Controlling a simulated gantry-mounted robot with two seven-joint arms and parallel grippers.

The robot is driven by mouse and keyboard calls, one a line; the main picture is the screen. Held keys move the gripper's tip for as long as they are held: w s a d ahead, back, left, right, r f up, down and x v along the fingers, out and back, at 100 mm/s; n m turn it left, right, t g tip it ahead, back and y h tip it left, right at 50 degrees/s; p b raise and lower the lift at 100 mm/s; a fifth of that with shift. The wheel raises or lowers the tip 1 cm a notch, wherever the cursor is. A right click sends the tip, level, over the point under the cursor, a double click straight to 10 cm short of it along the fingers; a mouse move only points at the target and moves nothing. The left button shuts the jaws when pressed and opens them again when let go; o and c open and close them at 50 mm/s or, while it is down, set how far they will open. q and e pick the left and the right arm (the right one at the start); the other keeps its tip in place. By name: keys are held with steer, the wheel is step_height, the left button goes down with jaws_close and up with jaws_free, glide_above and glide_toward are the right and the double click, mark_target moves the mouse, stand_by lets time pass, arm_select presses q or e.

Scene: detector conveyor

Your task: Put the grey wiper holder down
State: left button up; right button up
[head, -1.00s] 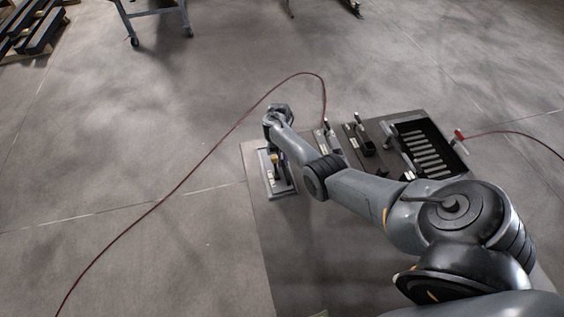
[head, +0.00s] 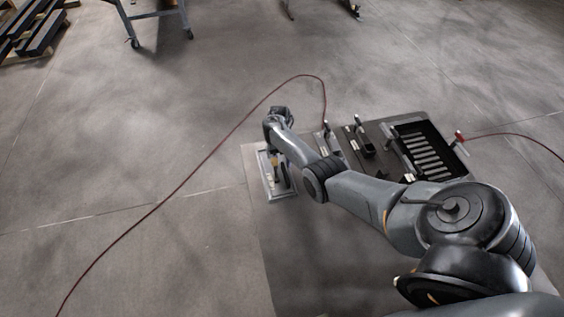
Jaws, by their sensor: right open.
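My right gripper (head: 273,158) points down over a small grey, pale-rimmed tray-like piece (head: 284,194) at the left end of the dark table. The gripper is open. A small yellowish upright part (head: 275,166) shows just below it, inside the rim. I cannot make out the grey wiper holder for certain at this size; the wrist and forearm cover part of this spot. I cannot tell whether the fingers touch anything. My left gripper is out of view.
A black rack with several pale bars (head: 428,152) lies at the table's right rear. Dark fixtures with upright handles (head: 360,137) stand between it and my wrist. A red-handled tool (head: 459,138) is at the rack's right. A red cable (head: 205,158) crosses the floor.

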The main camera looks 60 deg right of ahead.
steer(key=p+v, duration=0.1)
steer(key=v, duration=1)
steer(key=r+n+t+h, duration=0.25)
steer(key=n+h, duration=0.25)
steer(key=n, duration=1)
glide_above(270, 167)
steer(key=s+a+r+n+t, duration=0.2)
steer(key=a+n, duration=0.5)
steer(key=s+a+f+n+t+y, duration=0.1)
steer(key=s+a+n+t, duration=0.1)
steer(key=s+a+n, duration=1.8)
steer(key=a+n, duration=0.2)
steer(key=n, duration=0.3)
steer(key=shift+f+y, duration=0.3)
steer(key=shift+y, duration=0.1)
